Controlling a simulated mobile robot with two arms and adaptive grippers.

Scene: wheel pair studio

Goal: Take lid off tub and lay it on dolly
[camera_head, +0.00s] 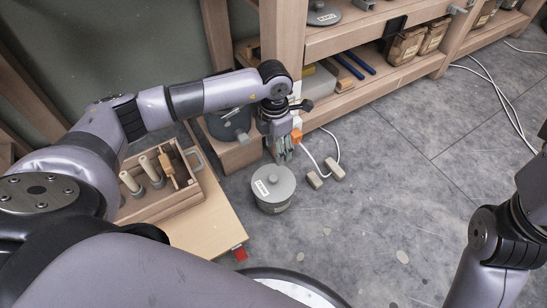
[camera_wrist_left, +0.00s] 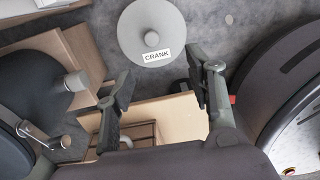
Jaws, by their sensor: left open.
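A grey round tub (camera_head: 272,199) stands on the floor. Its grey lid (camera_head: 265,187) is on top, with a central knob and a white label. In the left wrist view the lid (camera_wrist_left: 153,20) shows from above, labelled CRANK. My left gripper (camera_head: 284,156) is open and empty, pointing down just beyond the tub. In the left wrist view its two fingers (camera_wrist_left: 162,97) are apart, with the lid outside the gap. A low pale wooden platform (camera_head: 212,224) with a red corner, apparently the dolly, lies left of the tub. My right gripper is out of view.
A wooden caddy (camera_head: 165,211) with upright pegs occupies part of the platform; its front part is bare. Another grey pot (camera_head: 229,127) stands behind, by the wooden shelving (camera_head: 350,103). A white cable with grey blocks (camera_head: 325,176) lies right of the tub. Floor to the right is mostly clear.

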